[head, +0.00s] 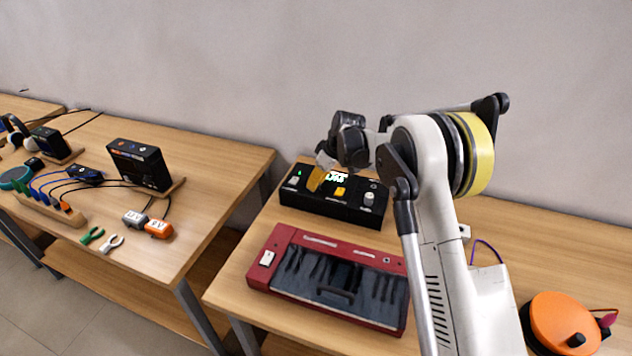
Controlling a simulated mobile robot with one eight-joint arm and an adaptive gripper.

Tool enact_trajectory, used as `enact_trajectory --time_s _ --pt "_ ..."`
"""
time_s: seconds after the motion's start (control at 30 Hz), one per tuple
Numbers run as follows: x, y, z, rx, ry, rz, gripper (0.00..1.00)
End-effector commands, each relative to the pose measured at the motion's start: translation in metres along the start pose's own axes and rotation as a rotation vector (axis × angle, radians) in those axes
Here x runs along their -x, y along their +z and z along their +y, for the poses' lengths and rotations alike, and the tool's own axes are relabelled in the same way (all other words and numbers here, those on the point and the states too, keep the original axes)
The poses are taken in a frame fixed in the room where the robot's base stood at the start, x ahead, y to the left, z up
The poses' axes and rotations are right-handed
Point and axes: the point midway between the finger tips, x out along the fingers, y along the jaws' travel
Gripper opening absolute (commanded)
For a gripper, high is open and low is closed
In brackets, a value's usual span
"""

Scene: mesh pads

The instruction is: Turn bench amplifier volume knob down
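A black box (318,207) with a lit label, a small green light and light-coloured knobs stands near the wall on the right-hand table; it looks like the bench amplifier. One pale knob (369,198) shows at its right end, and another small control at its left end. An orange patch sits near the middle of its face; I cannot tell whether it is a control. My gripper (318,178) is over the box's back left part, with a yellow-orange tip pointing down. Its fingers are small and partly hidden, so I cannot tell their opening or any contact.
A red keyboard (280,243) lies just in front of the black box. An orange round device (560,315) is at the lower right. The left-hand table (215,175) holds another black box (128,172), pliers and cables. A gap separates the tables.

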Motion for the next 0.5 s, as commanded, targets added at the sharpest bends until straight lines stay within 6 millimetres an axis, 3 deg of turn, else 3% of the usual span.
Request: enact_trajectory --time_s 0.5 --pt "-0.0004 -0.0006 0.0008 0.426 -0.177 0.000 0.00"
